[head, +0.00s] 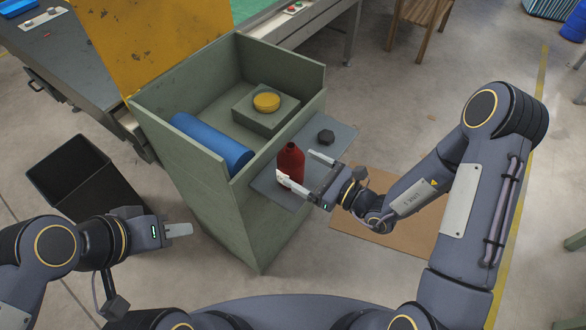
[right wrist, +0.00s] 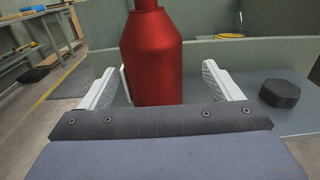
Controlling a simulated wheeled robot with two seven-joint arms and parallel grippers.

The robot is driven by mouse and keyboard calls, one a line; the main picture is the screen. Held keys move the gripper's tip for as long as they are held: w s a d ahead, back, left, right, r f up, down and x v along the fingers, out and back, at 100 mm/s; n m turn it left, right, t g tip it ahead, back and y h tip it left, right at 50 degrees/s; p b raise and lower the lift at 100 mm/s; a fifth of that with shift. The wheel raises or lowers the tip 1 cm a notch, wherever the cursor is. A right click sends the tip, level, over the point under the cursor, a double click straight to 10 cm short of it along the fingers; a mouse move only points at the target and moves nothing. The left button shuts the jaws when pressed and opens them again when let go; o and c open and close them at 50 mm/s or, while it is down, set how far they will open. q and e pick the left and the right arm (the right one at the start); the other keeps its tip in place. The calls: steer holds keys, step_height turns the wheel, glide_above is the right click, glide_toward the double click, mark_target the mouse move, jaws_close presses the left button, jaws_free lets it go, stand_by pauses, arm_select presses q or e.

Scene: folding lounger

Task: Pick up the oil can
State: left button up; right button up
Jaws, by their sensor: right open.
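The oil can (head: 290,163) is a red bottle-shaped can with a narrow neck. It stands upright on a grey side shelf (head: 343,136) of the green cabinet. My right gripper (head: 300,166) is open, with its white fingers on either side of the can. In the right wrist view the can (right wrist: 152,60) stands between the two fingers (right wrist: 170,85), with a visible gap on the right; contact on the left side is unclear. My left gripper (head: 180,230) is low at the left, away from the can; its finger gap cannot be made out.
A dark hexagonal piece (head: 326,136) lies on the shelf near the can. The open green cabinet (head: 240,213) holds a blue cylinder (head: 213,143) and a yellow round piece (head: 266,102) on a block. A black bin (head: 75,185) stands at left. A brown mat (head: 400,240) lies on the floor.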

mark_target(285, 154)
steer(key=x, duration=0.4)
steer(key=shift+s+a, duration=0.15)
steer(key=shift+a, duration=0.45)
steer(key=shift+w+a, duration=0.35)
steer(key=c, duration=1.3)
steer(key=shift+o, duration=0.2)
steer(key=shift+r+p, duration=0.3)
steer(key=shift+r, duration=0.05)
step_height(285, 154, up, 2)
steer(key=shift+r, duration=0.15)
steer(key=s+r+p, duration=0.1)
steer(key=s+r, duration=0.9)
steer(key=s, duration=0.4)
steer(key=shift+d, duration=0.15)
